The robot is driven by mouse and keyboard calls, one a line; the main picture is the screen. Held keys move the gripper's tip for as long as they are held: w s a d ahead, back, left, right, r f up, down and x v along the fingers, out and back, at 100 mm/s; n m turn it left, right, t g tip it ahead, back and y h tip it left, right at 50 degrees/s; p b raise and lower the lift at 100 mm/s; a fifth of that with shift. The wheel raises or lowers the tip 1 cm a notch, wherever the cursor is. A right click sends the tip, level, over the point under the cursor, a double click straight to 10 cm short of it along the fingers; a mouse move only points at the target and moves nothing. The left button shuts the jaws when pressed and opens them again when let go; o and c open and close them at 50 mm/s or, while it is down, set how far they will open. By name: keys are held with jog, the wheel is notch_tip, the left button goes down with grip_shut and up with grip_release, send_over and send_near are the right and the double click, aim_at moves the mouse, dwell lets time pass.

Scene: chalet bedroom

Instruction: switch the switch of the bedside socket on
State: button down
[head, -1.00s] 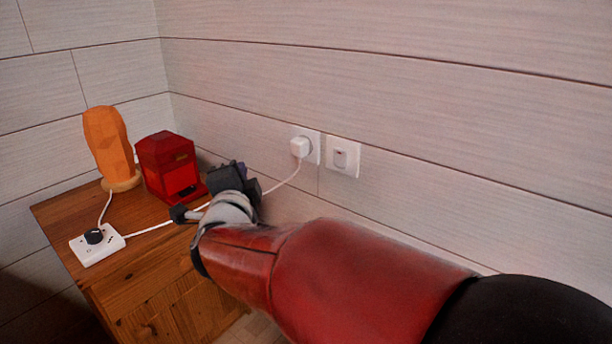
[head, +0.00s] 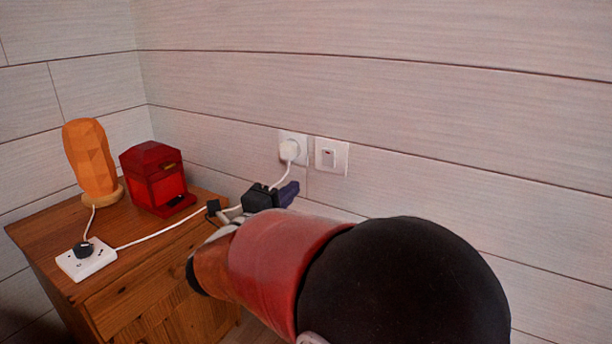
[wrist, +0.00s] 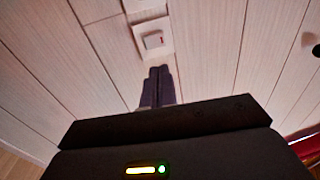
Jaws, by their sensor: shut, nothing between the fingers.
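A white wall plate with a rocker switch (head: 331,156) is on the panelled wall, to the right of a socket plate (head: 303,153) with a white plug (head: 289,150) in it. The switch bears a small red mark; I cannot tell whether it is on or off. My gripper (head: 291,190) is below and left of the switch in the head view, apart from it. In the wrist view the fingers (wrist: 159,76) are shut together, empty, and point up toward the switch (wrist: 153,40). Part of the socket plate (wrist: 143,6) shows above it.
A wooden nightstand (head: 140,272) stands at the left. It carries an orange lamp (head: 92,160), a red lantern-like box (head: 155,178) and a white power strip (head: 87,260). A white cord (head: 150,238) runs toward the wall plug, passing behind my gripper. The wall around the switch is clear.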

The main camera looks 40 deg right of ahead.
aim_at(328, 153)
jog(key=x, duration=1.3)
jog(key=shift+w+d, duration=0.1)
jog(key=shift+d, duration=0.05)
jog(key=shift+p, duration=0.3)
jog(key=shift+d+r+y+p, duration=0.2)
jog(key=shift+r+y+p, duration=0.25)
jog(key=shift+p, duration=0.45)
jog(key=shift+f, duration=0.25)
jog(key=v, duration=0.8)
jog(key=shift+g, duration=0.3)
jog(key=shift+w+r, duration=0.1)
